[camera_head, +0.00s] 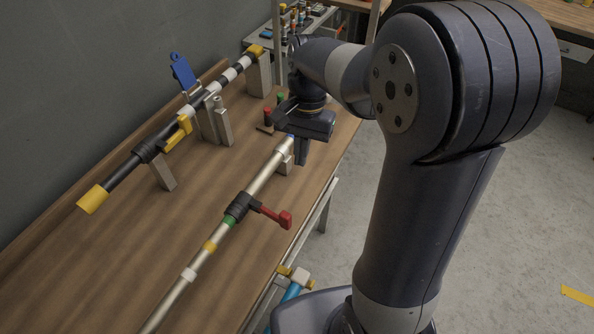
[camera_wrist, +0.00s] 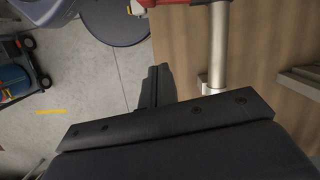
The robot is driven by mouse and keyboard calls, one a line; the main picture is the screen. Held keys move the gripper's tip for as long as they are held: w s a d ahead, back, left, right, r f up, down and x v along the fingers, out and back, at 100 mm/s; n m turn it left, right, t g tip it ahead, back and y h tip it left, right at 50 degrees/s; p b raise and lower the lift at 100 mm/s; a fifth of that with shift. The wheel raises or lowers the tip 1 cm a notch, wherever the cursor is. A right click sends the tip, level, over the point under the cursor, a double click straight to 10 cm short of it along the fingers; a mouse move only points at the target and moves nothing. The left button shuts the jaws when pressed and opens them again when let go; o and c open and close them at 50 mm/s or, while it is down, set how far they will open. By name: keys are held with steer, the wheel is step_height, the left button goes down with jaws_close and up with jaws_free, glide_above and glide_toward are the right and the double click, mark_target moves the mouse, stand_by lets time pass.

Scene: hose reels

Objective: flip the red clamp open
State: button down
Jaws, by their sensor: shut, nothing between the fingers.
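The red clamp's lever (camera_head: 285,219) sticks out to the right from a black collar (camera_head: 238,207) on a silver pole (camera_head: 266,172). In the wrist view a red part (camera_wrist: 152,3) shows at the top edge, mostly cut off, near the pole (camera_wrist: 219,45). My gripper (camera_head: 302,160) points down by the pole's far end, well beyond the lever and apart from it. Its fingers also show in the wrist view (camera_wrist: 158,85), close together with nothing seen between them. My gripper's body hides part of the far bench.
A second pole (camera_head: 122,176) with yellow ends and a blue lever (camera_head: 183,71) stands on supports along the wall. Small red and green pegs (camera_head: 267,116) stand near my gripper. The wooden bench (camera_head: 90,265) is bare at the lower left.

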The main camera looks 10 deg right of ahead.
mark_target(273, 213)
steer(key=shift+v, duration=1.1)
steer(key=shift+s, duration=0.1)
steer(key=s+a+f+n, duration=0.1)
steer(key=f+n, duration=0.1)
steer(key=f, duration=0.2)
steer(key=s+a+f+n+h, duration=0.1)
steer(key=a+f+n, duration=0.1)
steer(key=f, duration=0.3)
steer(key=shift+f+n, duration=0.3)
